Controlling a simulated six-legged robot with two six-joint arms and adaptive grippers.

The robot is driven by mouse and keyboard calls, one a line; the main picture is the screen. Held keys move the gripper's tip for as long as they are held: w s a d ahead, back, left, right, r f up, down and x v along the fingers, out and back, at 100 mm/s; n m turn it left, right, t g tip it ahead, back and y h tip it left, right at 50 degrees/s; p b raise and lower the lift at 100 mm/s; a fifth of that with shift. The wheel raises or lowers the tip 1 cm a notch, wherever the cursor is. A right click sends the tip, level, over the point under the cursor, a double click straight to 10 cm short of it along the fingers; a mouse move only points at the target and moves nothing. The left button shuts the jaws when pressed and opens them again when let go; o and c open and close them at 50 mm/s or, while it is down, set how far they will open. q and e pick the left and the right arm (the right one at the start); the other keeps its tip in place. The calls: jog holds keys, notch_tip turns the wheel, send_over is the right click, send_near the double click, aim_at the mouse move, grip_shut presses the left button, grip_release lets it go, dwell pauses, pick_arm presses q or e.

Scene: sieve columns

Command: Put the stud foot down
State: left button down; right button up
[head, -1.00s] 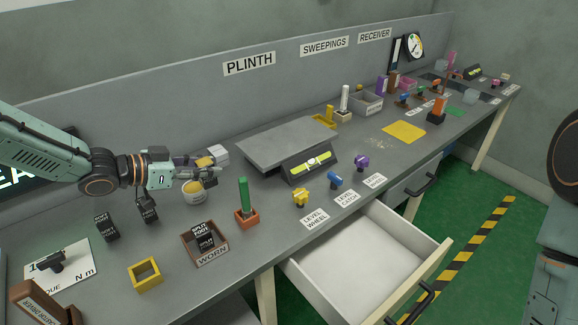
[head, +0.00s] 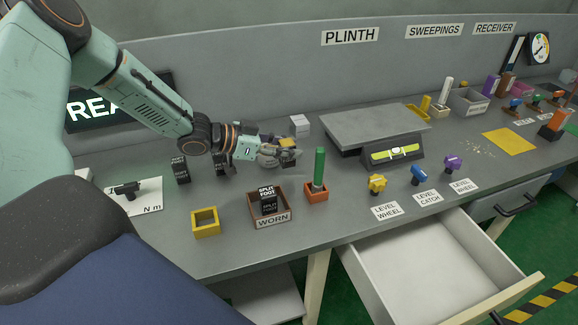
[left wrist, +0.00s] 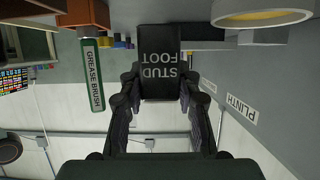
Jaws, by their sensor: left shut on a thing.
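The stud foot (left wrist: 160,62) is a black block with white lettering, upside down in the left wrist view. My left gripper (head: 288,153) is shut on it, with a finger on each side in the wrist view. In the head view the stud foot (head: 288,159) is a small dark shape at the fingertips, over the bench between the round tin (head: 267,160) and the green-handled grease brush (head: 319,168). The gripper partly hides the tin. I cannot tell whether the foot touches anything below. My right gripper is not in view.
Two black blocks (head: 180,170) stand left of the gripper. In front are a yellow square frame (head: 205,222) and the WORN tray (head: 273,220) with a split foot in it. The plinth (head: 374,130) is at right. An open drawer (head: 420,270) juts from the bench.

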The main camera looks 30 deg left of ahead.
aim_at(288, 159)
pick_arm(q)
jog(key=shift+f+b, duration=1.3)
jog(key=shift+f, duration=0.65)
jog(key=shift+r, duration=0.1)
jog(key=shift+d, duration=0.1)
jog(key=c, duration=1.4)
grip_release()
jog(key=o, duration=0.4)
jog(key=shift+o, duration=0.2)
